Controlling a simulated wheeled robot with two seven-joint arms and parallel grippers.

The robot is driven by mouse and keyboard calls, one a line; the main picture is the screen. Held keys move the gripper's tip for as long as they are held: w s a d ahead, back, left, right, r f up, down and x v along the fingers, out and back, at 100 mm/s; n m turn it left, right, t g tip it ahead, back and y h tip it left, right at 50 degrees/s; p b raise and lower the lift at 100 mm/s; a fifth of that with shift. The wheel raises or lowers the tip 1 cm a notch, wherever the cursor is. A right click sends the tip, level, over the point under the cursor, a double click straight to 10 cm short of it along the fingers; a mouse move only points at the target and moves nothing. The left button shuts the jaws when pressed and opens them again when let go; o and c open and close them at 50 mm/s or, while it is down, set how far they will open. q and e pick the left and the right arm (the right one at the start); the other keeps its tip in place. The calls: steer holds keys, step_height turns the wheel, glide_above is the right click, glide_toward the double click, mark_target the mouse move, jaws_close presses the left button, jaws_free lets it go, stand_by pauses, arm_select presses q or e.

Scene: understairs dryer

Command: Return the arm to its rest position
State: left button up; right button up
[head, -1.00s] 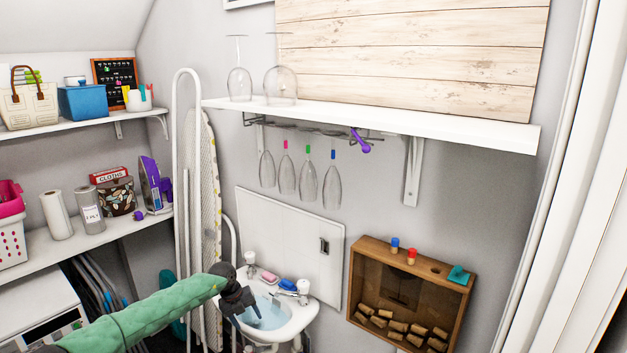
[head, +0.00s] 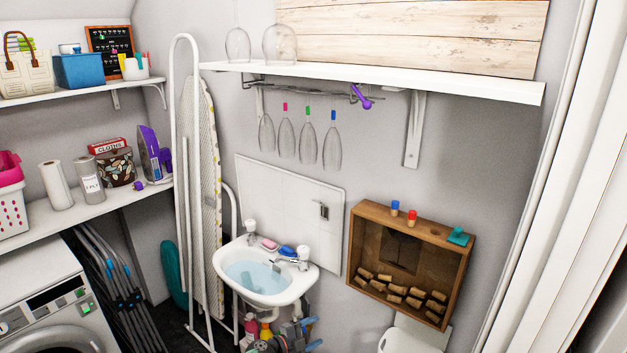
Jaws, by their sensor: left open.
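My left gripper (head: 311,334) is at the bottom edge of the head view, low in front of the area under the sink. Its dark body is partly cut off by the frame. Its two blue-tipped fingers are apart, with nothing seen between them. The rest of my left arm is out of view. My right gripper is not in view.
The white sink (head: 265,290) stands just above my left gripper, with bottles below it. A wooden cork box (head: 412,262) hangs to the right. A shelf with hanging glasses (head: 370,77) is above. A washing machine (head: 48,305) and ironing board (head: 203,190) are left.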

arm_select(q)
steer(key=s+a+f+n+y+b, duration=0.1)
steer(key=s+a+f+n+y, duration=0.35)
steer(key=s+f, duration=0.3)
steer(key=s+a+f+n+t+y+b, duration=0.1)
steer(key=s+a+f+n+y, duration=0.25)
steer(key=s+f+n, duration=0.35)
steer(key=s+a+f+n+y+b, duration=0.1)
steer(key=s+a+f+n+y, duration=0.3)
steer(key=f, duration=0.5)
steer(key=s+a+f+n+g, duration=0.1)
steer(key=s+a+f+g, duration=0.1)
steer(key=s, duration=0.9)
steer(key=s+a+f+n+g+b, duration=0.1)
steer(key=s+f+n+g, duration=0.1)
steer(key=s+f+g, duration=0.2)
steer(key=s+a+f+n+g+b, duration=0.1)
steer(key=s+f, duration=0.6)
steer(key=s, duration=1.1)
steer(key=shift+s+a+f+n+g, duration=0.25)
steer(key=shift+a+n+g, duration=0.55)
steer(key=shift+g, duration=0.2)
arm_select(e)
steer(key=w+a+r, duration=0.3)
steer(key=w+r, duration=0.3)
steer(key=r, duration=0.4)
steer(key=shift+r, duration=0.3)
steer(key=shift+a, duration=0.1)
